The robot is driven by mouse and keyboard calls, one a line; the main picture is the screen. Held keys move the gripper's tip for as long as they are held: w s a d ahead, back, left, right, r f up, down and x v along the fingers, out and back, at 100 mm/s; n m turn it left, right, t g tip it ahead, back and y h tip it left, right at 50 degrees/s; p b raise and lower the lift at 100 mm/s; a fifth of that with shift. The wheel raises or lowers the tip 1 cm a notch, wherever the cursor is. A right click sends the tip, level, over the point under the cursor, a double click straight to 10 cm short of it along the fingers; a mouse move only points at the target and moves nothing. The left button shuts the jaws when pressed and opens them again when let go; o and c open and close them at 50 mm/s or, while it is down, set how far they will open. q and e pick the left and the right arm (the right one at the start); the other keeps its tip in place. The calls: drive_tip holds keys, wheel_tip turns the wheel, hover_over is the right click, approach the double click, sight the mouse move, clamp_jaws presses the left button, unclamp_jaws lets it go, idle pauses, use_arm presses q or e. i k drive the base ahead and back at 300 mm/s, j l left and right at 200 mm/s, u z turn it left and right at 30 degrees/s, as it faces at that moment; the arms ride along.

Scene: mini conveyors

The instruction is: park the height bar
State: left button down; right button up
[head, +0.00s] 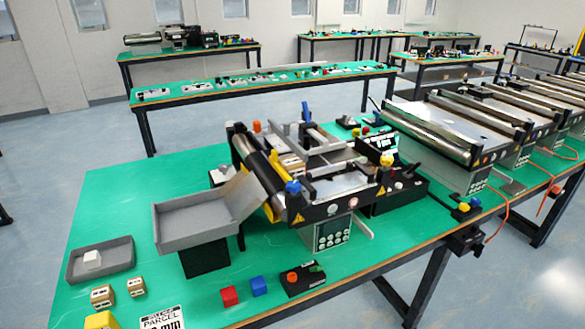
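The mini conveyor (345,180) stands on the green table, with a black roller at its left end. A grey bar (331,168), which looks like the height bar, lies across the belt. I cannot tell for certain that it is the height bar. Some of the bar's mounting is hidden among the frame parts. Neither of my grippers is in view, and nothing is seen holding the bar.
A grey sloped tray (190,238) stands left of the conveyor. A shallow grey bin (122,262) holds a white block. Small parcels (103,296), a red cube (229,296), a blue cube (259,286) and a black button box (303,280) lie in front. Green tabletop (120,200) is clear at the left.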

sight(284, 134)
drive_tip(key=u, duration=0.55)
drive_tip(key=l+u, duration=0.4)
drive_tip(key=k+l+u, duration=0.1)
drive_tip(key=l+u, duration=0.25)
drive_tip(key=k+l+u, duration=0.15)
drive_tip(key=l+u, duration=0.25)
drive_tip(key=k+l+u, duration=0.1)
drive_tip(key=k+l, duration=0.15)
drive_tip(key=l, duration=0.2)
drive_tip(key=k+l+u, duration=0.1)
drive_tip(key=k+l, duration=0.15)
drive_tip(key=l, duration=0.25)
drive_tip(key=k+l, duration=0.3)
drive_tip(key=l+u, duration=0.05)
drive_tip(key=l, duration=0.05)
